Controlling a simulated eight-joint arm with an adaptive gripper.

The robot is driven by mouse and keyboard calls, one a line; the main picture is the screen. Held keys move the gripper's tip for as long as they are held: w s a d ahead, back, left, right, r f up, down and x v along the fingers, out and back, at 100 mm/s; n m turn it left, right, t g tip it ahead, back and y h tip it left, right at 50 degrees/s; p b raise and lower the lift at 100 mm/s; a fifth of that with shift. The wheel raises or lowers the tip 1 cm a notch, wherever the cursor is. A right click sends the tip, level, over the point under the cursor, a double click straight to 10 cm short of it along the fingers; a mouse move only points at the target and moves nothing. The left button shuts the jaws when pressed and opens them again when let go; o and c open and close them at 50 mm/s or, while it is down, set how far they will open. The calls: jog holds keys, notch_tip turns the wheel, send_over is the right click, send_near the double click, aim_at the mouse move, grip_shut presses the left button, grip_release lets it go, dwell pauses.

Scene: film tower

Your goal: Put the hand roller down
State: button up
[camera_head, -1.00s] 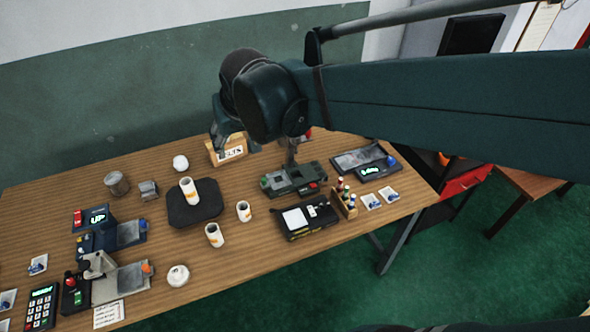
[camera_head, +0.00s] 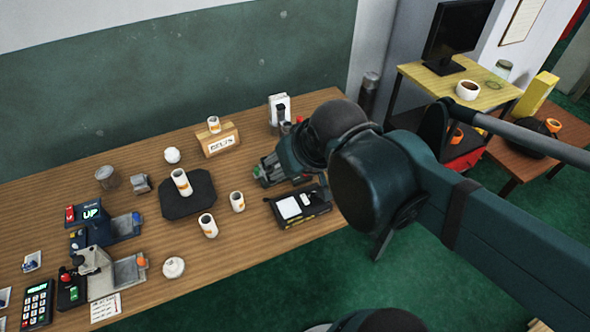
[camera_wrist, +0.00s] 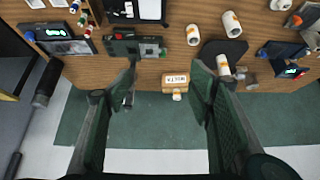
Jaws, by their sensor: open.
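My gripper (camera_wrist: 167,72) is open in the wrist view, its two dark green fingers wide apart with nothing between the tips. In the head view my arm hides the fingers. I cannot pick out the hand roller with certainty. A small upright white and dark stand (camera_head: 279,103) is at the table's back edge, with dark and grey cylindrical parts at its front. In the wrist view a small grey piece (camera_wrist: 128,98) shows by the left finger, partly covered by it. A grey-green machine (camera_head: 268,170) stands in front of the stand, partly behind my arm.
The BELTS box (camera_head: 218,141) stands left of the stand, a small roll on top. A dark pad (camera_head: 205,202) holds a white roll (camera_head: 181,182). Other rolls, a black device (camera_head: 298,206) and a blue UP machine (camera_head: 98,224) crowd the table. Some bare wood shows between them.

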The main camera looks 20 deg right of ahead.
jog(key=shift+s+d+f, duration=0.2)
jog(key=shift+s, duration=0.2)
jog(key=shift+s+d+f, duration=0.15)
jog(key=shift+s, duration=0.25)
